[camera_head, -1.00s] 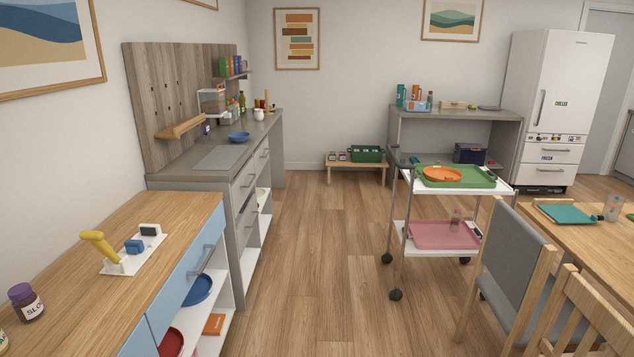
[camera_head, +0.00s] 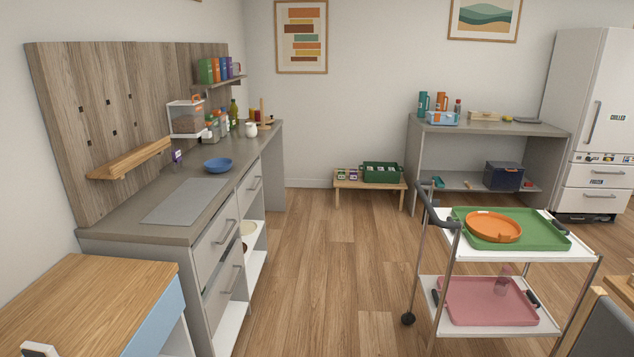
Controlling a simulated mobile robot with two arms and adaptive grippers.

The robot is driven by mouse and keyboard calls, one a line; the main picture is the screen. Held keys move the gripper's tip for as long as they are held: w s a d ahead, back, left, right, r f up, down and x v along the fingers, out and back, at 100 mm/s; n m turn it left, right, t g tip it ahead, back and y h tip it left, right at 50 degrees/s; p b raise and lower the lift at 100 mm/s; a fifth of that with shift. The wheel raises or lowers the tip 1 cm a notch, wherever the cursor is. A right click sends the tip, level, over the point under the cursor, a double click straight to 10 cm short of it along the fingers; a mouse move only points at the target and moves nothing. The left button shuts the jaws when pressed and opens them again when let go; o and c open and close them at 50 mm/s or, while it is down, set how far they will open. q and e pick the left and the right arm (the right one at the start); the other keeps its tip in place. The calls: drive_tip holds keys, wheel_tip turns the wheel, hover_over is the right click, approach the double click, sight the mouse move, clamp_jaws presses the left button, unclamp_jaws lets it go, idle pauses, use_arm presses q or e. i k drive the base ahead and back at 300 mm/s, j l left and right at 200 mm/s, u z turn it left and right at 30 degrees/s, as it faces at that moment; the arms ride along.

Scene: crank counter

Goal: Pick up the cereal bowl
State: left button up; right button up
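A small blue bowl (camera_head: 218,165) sits on the grey counter (camera_head: 140,232) at the left, just beyond a flat grey panel set on the countertop. It looks upright, and its inside is too small to make out. The task's cereal bowl may be this one; no label shows. A cereal dispenser (camera_head: 187,118) with brown contents stands behind it near the back panel.
A trolley (camera_head: 578,243) stands at the right, with an orange dish (camera_head: 493,227) on a green tray (camera_head: 555,240) and a pink tray (camera_head: 490,310) below. A wooden-topped cabinet (camera_head: 95,300) is at near left. The floor (camera_head: 330,270) between is clear.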

sight(219, 165)
drive_tip(key=i, duration=1.8)
